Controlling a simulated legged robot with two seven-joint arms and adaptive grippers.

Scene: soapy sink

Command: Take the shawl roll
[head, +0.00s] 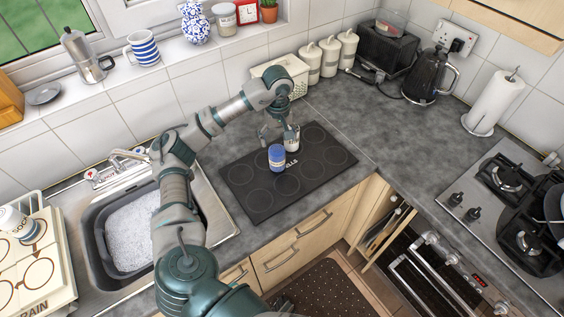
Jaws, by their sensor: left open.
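The only roll I can make out is a white roll (496,100) standing upright on a holder at the right, by the back wall. I cannot tell whether it is a shawl roll. My left gripper (278,134) is open, far to the left of the roll, low over a black mat (240,178) with ring marks. A white container (292,142) stands at its fingers; I cannot tell whether they touch it. A blue-topped jar (277,159) stands just in front. My right gripper is not in view.
The counter corner (385,125) is clear. A black kettle (431,77) and dark toaster (388,49) stand behind it. A gas hob (500,215) lies at the right. A sink basin with suds (130,232) and a cream board (42,270) are at the left.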

